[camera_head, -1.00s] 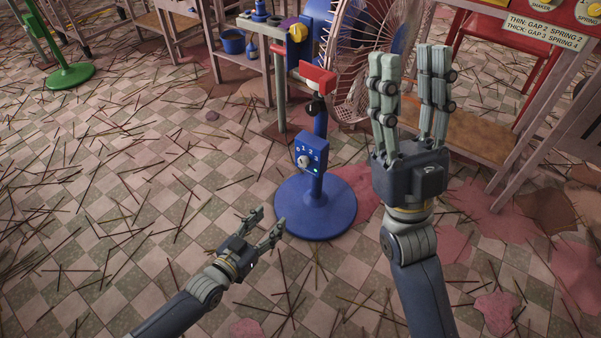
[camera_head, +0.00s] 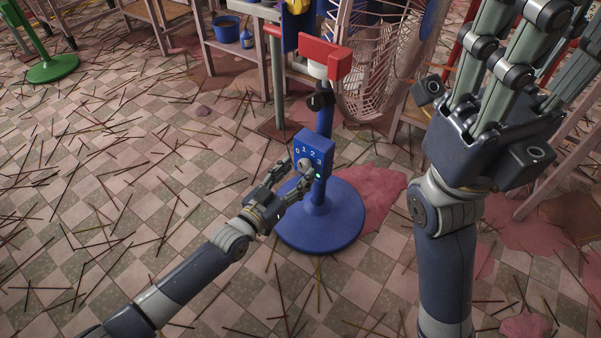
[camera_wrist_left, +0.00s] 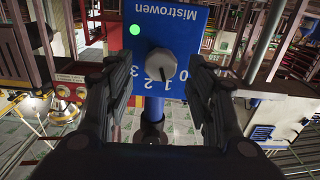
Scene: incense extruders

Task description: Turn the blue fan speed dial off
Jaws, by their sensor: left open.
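The blue fan control box (camera_head: 315,152), printed 0, 1, 2, 3, is mounted on the blue fan stand (camera_head: 318,215). Its pale round dial (camera_head: 304,164) is partly covered by my left fingers in the head view. In the left wrist view the dial (camera_wrist_left: 161,64) shows clearly, upside down, below a lit green light (camera_wrist_left: 135,29); its exact setting is hard to read. My left gripper (camera_head: 293,178) is open, with one finger on each side of the dial and visible gaps to it. My right gripper (camera_head: 530,60) is raised at right, fingers apart and empty, tips partly cut off.
A red block (camera_head: 325,56) sits higher on the stand, beside the wire fan cage (camera_head: 372,75). A table with a blue bucket (camera_head: 227,28) stands behind left, and a green stand (camera_head: 52,68) farther left. Thin sticks litter the tiled floor; a reddish patch (camera_head: 380,192) lies beside the base.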

